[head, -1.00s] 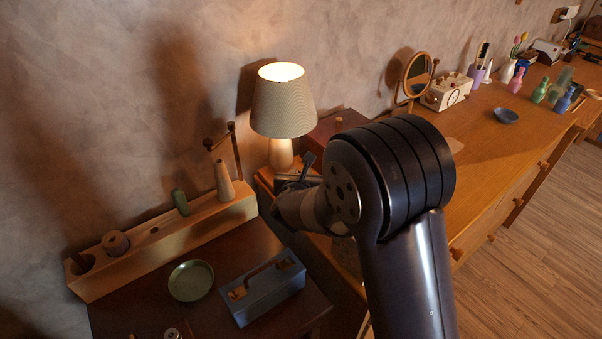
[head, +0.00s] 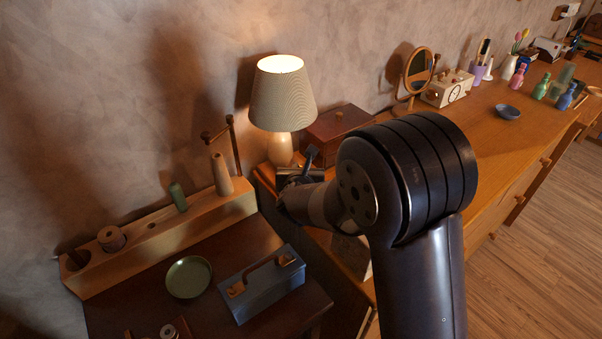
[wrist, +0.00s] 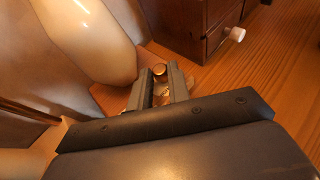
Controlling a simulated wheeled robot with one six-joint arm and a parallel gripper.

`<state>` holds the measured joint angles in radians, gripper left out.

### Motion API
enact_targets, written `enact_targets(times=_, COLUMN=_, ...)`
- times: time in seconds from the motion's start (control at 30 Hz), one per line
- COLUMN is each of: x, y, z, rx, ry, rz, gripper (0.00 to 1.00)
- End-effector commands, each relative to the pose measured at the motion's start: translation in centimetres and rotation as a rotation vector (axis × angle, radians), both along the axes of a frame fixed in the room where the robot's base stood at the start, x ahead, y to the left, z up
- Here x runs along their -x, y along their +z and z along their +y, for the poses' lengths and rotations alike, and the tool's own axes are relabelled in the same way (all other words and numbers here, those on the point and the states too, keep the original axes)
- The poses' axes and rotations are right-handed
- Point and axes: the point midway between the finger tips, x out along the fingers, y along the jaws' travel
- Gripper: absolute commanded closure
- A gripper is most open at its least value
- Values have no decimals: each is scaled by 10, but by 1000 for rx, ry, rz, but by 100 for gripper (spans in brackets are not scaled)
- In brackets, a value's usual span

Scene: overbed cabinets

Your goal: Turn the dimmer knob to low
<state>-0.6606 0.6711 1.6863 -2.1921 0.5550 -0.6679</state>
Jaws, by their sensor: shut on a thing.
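The dimmer knob (wrist: 159,69) is a small round brass-coloured knob, seen in the wrist view between my two fingertips. It sits at the foot of the table lamp (head: 283,105), whose pale rounded body (wrist: 92,40) fills the upper left of the wrist view. The lamp is lit. My gripper (wrist: 160,78) is shut on the knob, one finger on each side. In the head view my gripper is small and partly hidden by my wrist, beside the lamp's wooden base (head: 264,176); the knob is hidden there.
A brown wooden box (head: 335,128) with a pale drawer knob (wrist: 236,34) stands right of the lamp. A wooden rack (head: 165,240), a green dish (head: 189,277) and a blue toolbox (head: 262,287) lie left. An oval mirror (head: 418,68) stands behind.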

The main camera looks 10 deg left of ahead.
Motion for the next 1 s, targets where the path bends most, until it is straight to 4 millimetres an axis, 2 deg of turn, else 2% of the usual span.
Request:
enact_targets(times=0.3, x=-1, y=0, z=-2, rx=0, ry=77, rz=-7, gripper=100)
enact_targets(times=0.67, x=0, y=2, z=-2, rx=2, ry=86, rz=-6, gripper=100)
enact_targets(times=0.7, x=0, y=2, z=-2, rx=2, ry=86, rz=-6, gripper=81)
enact_targets(times=0.8, x=0, y=2, z=-2, rx=2, ry=86, rz=-6, gripper=73)
enact_targets(times=1.0, x=0, y=1, z=-3, rx=3, ry=85, rz=-5, gripper=73)
